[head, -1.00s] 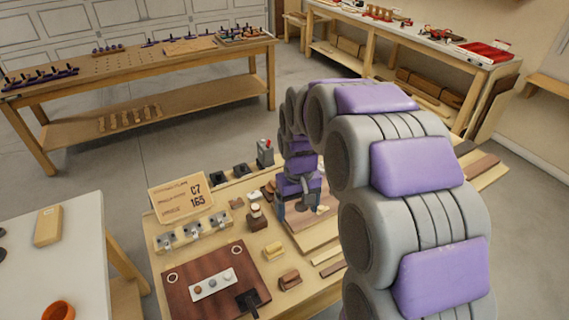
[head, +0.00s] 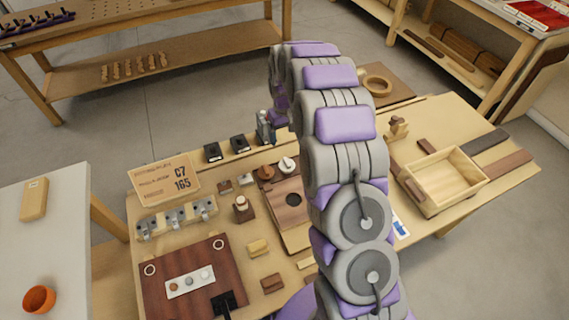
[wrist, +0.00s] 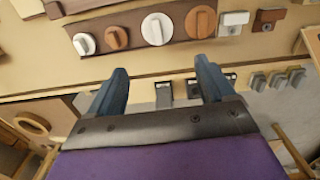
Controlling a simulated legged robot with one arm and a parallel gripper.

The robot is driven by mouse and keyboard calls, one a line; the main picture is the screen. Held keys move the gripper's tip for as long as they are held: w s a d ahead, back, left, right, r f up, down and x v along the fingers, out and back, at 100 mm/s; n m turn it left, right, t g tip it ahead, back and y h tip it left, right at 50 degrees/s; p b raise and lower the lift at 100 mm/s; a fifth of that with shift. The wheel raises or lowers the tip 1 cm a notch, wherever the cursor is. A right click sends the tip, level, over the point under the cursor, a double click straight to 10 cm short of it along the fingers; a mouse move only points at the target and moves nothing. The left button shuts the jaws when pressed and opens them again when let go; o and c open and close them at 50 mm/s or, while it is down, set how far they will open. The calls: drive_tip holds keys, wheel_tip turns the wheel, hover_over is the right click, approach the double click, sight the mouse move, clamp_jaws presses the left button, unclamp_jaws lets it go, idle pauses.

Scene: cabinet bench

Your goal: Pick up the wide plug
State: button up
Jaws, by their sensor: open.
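I cannot tell for certain which piece is the wide plug. In the head view a brown round piece (head: 265,172) and a white round piece (head: 287,164) sit by a wooden board (head: 296,222) with a dark round hole. In the wrist view a row of round ridged pieces lies along a dark strip: a small white one (wrist: 84,44), an orange-brown one (wrist: 116,38), a larger white one (wrist: 157,29) and a brown one (wrist: 201,22). My gripper (wrist: 160,70) is open and empty, its fingers apart below this row in the picture. My arm hides part of the bench in the head view.
A card marked C7 165 (head: 165,180), a metal fixture (head: 176,219) and a dark red board (head: 170,276) stand at the bench's left. An open wooden box (head: 447,176) stands at the right. A white table (head: 55,250) lies left, across a gap.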

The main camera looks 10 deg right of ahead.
sight(288, 161)
drive_tip(key=f, duration=0.3)
drive_tip(key=d+f+b, duration=0.1)
drive_tip(key=f, duration=0.2)
drive_tip(key=d+f+b, duration=0.1)
drive_tip(key=f, duration=0.3)
drive_tip(key=shift+s+a+f, duration=0.15)
drive_tip(key=shift+a+f, duration=0.55)
drive_tip(key=shift+a, duration=0.05)
drive_tip(key=f, duration=0.1)
drive_tip(key=f+b, duration=0.1)
drive_tip(key=f, duration=0.1)
drive_tip(key=f+b, duration=0.1)
drive_tip(key=shift+s+d+f, duration=0.2)
drive_tip(key=shift+d+f, duration=0.1)
drive_tip(key=shift+d, duration=0.05)
drive_tip(key=shift+r, duration=0.1)
drive_tip(key=shift+a, duration=0.1)
drive_tip(key=shift+a, duration=0.35)
drive_tip(key=c, duration=0.5)
drive_tip(key=shift+c, duration=0.6)
drive_tip(key=shift+d, duration=0.3)
drive_tip(key=shift+c, duration=0.3)
